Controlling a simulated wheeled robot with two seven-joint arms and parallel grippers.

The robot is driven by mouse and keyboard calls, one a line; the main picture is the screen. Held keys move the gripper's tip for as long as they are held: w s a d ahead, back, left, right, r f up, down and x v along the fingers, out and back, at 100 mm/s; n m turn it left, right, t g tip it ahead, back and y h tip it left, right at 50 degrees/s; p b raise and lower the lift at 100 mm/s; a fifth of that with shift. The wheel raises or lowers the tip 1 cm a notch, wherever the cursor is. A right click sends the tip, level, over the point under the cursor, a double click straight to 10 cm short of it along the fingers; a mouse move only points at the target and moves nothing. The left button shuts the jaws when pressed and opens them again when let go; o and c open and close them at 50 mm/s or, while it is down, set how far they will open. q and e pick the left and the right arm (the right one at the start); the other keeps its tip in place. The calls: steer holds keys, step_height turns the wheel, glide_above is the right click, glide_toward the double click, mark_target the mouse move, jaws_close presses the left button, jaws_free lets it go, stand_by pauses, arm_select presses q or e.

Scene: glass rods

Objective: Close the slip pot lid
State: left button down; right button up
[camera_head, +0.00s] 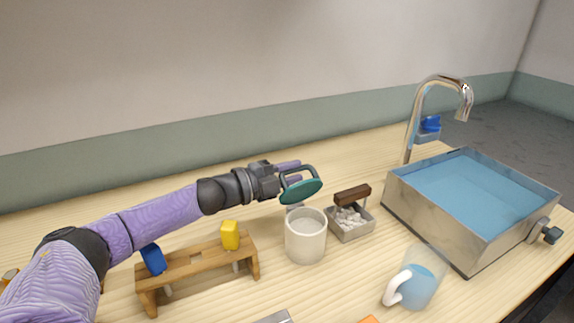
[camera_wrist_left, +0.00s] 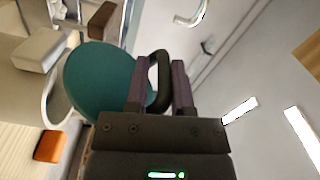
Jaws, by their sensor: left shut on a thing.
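The slip pot (camera_head: 305,247) is a cream cylinder, open at the top, with pale slip inside; it stands on the table in the head view. The lid is a teal disc (camera_head: 302,191) with a dark loop handle, tilted and held in the air above the pot's rim, apart from it. My left gripper (camera_head: 291,172) is shut on the lid's handle. In the left wrist view the lid (camera_wrist_left: 98,88) hangs beside my left gripper (camera_wrist_left: 160,85), and the pot (camera_wrist_left: 22,92) shows partly behind it. My right gripper is not in view.
A wooden rack (camera_head: 190,265) with blue and yellow pieces stands left of the pot. A small tray (camera_head: 351,236) of pale chunks with a brown block is close on its right. A water basin (camera_head: 440,228), faucet (camera_head: 410,125) and clear jug (camera_head: 425,280) are farther right.

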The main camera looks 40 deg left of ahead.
arm_select(q)
steer(key=shift+d+r+m, duration=0.3)
steer(key=shift+r+m, duration=0.05)
steer(key=shift+m, duration=0.05)
steer(key=shift+s, duration=0.1)
steer(key=c, duration=0.7)
jaws_free()
steer(key=shift+d, duration=0.1)
steer(key=shift+o, duration=0.4)
steer(key=shift+s+d, duration=0.1)
steer(key=shift+s, duration=0.05)
steer(key=shift+f, duration=0.1)
